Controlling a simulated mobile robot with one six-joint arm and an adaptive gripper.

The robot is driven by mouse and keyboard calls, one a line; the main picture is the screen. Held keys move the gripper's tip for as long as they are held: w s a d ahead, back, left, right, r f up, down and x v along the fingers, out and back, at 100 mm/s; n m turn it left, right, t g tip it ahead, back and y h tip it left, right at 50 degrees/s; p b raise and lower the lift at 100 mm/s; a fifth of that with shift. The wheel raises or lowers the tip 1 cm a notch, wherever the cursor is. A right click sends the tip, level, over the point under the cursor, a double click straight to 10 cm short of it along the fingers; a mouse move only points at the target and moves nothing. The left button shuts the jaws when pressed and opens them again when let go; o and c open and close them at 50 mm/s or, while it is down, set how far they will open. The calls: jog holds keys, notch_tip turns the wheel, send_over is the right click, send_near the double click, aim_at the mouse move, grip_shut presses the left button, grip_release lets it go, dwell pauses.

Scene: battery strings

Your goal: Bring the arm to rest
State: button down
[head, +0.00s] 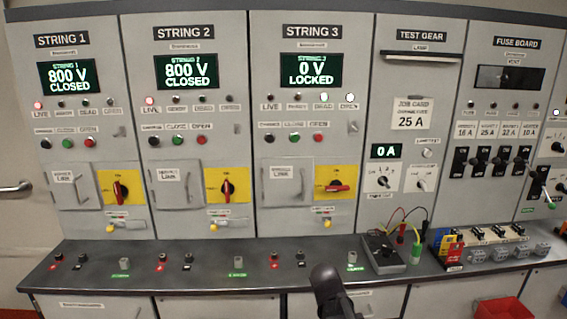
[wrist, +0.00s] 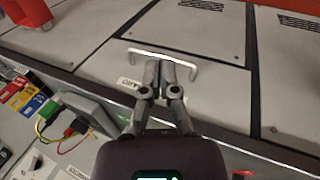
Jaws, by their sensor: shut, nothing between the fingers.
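My gripper (wrist: 158,76) shows in the wrist view with its two grey fingers together and nothing between them. The fingertips overlap a white bar handle (wrist: 190,60) on a grey lower cabinet front; I cannot tell whether they touch it. In the head view a dark part of my arm (head: 330,290) rises at the bottom centre, in front of the bench edge. The fingers cannot be made out there.
The grey bench (head: 205,272) carries terminals, a dark test box (head: 383,254) with leads and several coloured fuse blocks. A red bin (head: 503,308) sits low right. The String 3 display (head: 311,70) reads 0 V LOCKED; Strings 1 and 2 read 800 V CLOSED.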

jog(key=s+m+g+y+p, duration=0.1)
jog(key=s+y, duration=0.3)
jog(key=s, duration=0.3)
jog(key=shift+a+r+y+p, duration=0.15)
jog(key=shift+r+y+p, duration=0.15)
jog(key=shift+r+p, duration=0.1)
